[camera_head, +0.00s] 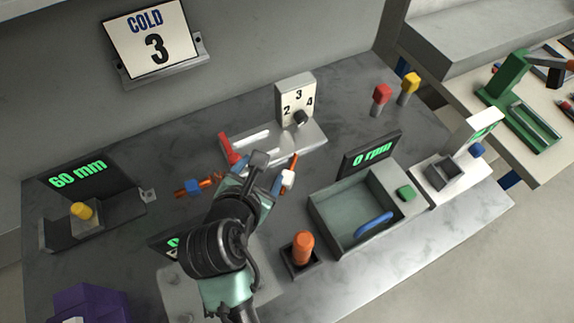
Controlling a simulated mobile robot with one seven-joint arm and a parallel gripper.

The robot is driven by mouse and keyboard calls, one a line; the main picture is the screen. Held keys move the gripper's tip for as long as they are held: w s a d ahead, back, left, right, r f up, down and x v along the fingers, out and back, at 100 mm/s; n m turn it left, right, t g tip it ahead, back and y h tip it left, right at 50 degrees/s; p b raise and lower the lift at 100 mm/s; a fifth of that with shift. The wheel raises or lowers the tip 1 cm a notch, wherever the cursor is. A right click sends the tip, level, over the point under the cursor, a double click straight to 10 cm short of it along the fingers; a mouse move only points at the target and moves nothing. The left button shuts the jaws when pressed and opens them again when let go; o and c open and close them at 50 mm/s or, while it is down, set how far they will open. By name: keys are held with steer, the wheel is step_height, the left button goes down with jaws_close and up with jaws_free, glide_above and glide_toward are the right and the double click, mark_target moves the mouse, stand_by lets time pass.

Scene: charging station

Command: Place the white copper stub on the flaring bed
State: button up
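The white copper stub (288,179) has a white block on a copper rod. It shows just right of my gripper (262,178), near the front of a light grey bed (310,140) with pale slots, which I take for the flaring bed. A red handle stands at the bed's left end, and a dial plate marked 2, 3, 4 (295,97) stands at its back. My gripper reaches over the bench beside the stub. My own arm hides part of it, so I cannot tell whether the fingers hold the stub.
A blue-marked copper piece (192,187) lies left of my gripper. Red and yellow posts stand at back right.

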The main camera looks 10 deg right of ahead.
mark_target(285, 179)
steer(key=d+f+n, duration=0.1)
steer(key=f, duration=0.2)
steer(key=d+f+n+g, duration=0.1)
steer(key=f, duration=0.2)
steer(key=w+d+f+n, duration=0.1)
steer(key=f, duration=0.2)
steer(key=shift+d+g+h+b, duration=0.2)
steer(key=shift+g+h+b, duration=0.1)
steer(key=shift+b, duration=0.1)
steer(key=shift+b+x, duration=0.35)
steer(key=shift+x, duration=2.6)
steer(key=shift+d, duration=0.1)
jaws_close()
